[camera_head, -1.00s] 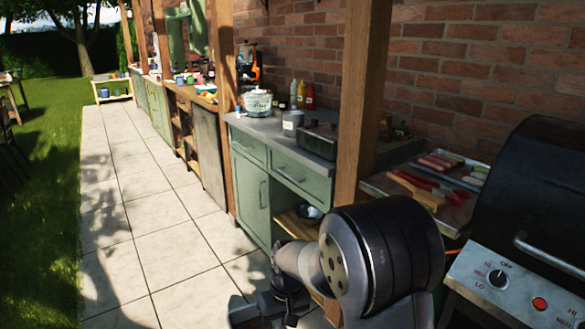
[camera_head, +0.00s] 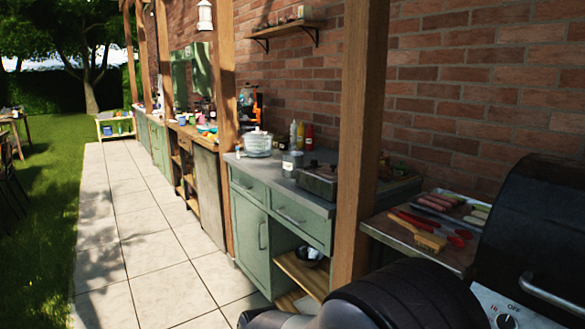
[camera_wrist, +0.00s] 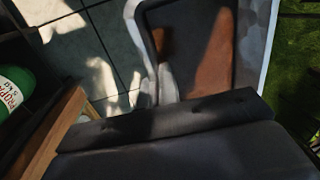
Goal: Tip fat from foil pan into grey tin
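The foil pan (camera_wrist: 190,50) shows in the wrist view, with a brown layer of fat inside, pale crumpled walls and shadow across it. My gripper's dark body (camera_wrist: 165,118) covers the pan's near end. The pan sits right at my gripper, above the tiles, and appears gripped; the fingertips are hidden. In the head view my gripper and the pan are out of sight. A grey tin with a pale label (camera_head: 290,167) stands upright on the grey counter (camera_head: 268,172), left of a dark lidded box (camera_head: 318,182).
A wooden post (camera_head: 358,140) stands between the counter and the grill (camera_head: 540,220). A side shelf (camera_head: 400,236) holds tongs, a brush and sausages. A green propane bottle (camera_wrist: 14,100) is at left. The tiled path (camera_head: 150,220) is clear.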

